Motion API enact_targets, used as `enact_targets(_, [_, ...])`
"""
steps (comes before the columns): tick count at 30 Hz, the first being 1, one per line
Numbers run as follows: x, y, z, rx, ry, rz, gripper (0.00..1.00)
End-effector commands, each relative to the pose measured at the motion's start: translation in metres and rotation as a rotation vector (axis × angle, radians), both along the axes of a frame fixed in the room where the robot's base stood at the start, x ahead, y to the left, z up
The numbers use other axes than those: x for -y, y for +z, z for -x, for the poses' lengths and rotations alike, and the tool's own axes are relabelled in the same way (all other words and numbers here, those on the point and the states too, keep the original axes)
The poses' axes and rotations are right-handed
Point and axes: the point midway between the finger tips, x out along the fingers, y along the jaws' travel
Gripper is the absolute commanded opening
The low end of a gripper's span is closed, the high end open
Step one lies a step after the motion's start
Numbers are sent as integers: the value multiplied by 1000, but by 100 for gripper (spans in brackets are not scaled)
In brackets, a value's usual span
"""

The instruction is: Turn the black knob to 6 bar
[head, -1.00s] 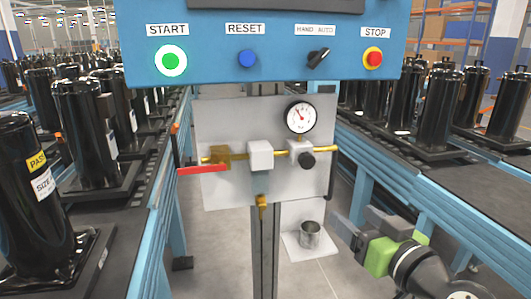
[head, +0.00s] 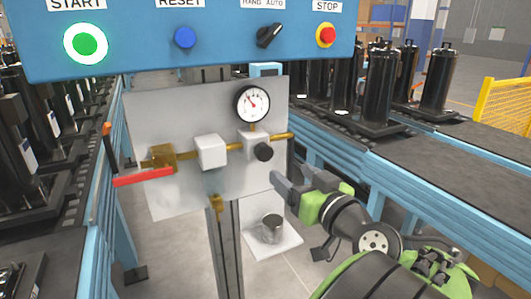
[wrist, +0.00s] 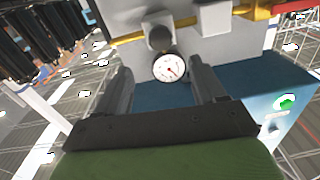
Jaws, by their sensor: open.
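The black knob (head: 263,152) sticks out of the white regulator block (head: 251,141) on the grey panel. It also shows in the wrist view (wrist: 159,38), beyond and between my fingers. The round pressure gauge (head: 252,103) sits above the knob, its red needle pointing up and to the left; the scale is too small to read. It also shows in the wrist view (wrist: 169,68). My gripper (head: 283,184) is to the lower right of the knob, apart from it. In the wrist view my gripper (wrist: 163,85) has its two fingers wide apart with nothing between them.
A red lever handle (head: 143,177) juts out at the panel's left. The blue control box (head: 200,60) with buttons overhangs the panel. A metal cup (head: 272,228) stands on a white shelf below. Conveyors with black compressors (head: 437,85) flank the panel.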

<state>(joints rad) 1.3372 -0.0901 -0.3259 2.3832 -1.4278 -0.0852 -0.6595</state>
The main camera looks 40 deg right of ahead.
Motion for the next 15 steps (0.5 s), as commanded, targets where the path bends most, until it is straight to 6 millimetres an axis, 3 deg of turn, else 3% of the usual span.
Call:
enact_targets(5, [5,0,-13,2,-4,0,69])
enact_targets(15, [23,6,-93,3,6,-6,69])
